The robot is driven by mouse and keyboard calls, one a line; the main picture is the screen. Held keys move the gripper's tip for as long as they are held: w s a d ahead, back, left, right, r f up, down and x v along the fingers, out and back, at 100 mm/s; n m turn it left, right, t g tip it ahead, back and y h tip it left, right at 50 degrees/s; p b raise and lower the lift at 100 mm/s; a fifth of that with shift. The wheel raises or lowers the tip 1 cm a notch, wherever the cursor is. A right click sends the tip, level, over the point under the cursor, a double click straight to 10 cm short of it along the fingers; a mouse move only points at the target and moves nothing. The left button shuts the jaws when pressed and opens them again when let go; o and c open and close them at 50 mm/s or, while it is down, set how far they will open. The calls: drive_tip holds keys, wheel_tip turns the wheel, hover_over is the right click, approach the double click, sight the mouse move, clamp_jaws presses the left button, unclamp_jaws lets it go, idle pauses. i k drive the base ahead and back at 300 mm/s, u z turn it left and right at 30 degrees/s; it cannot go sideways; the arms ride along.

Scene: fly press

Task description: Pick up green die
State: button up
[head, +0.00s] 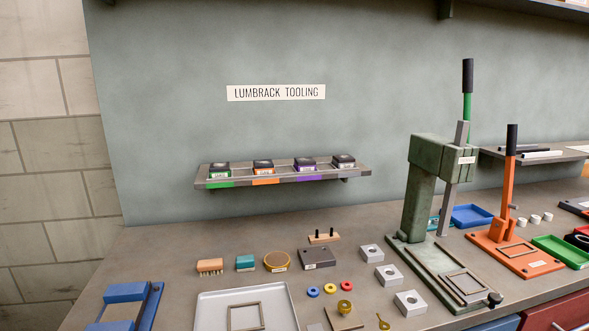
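The green die (219,170) is a small dark block with a green lower part and a white label. It sits at the left end of the wall shelf (284,176), above a green strip on the shelf's front edge. Similar blocks stand to its right on the same shelf: an orange-marked die (263,167), a purple-marked die (304,165) and a dark grey one (343,161). My gripper is not in this view.
A green fly press (422,190) and an orange press (506,215) stand on the bench at the right. A brush (210,267), a round tin (277,261), metal blocks (389,276) and a pale tray (220,297) lie on the bench. Bare bench shows below the shelf.

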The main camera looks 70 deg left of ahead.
sight(216, 169)
drive_tip(key=z, duration=0.3)
drive_tip(key=i, duration=0.1)
drive_tip(key=u, duration=2.9)
drive_tip(key=k, duration=0.9)
drive_tip(key=u, duration=0.15)
drive_tip(key=i, duration=0.9)
drive_tip(key=z, duration=0.1)
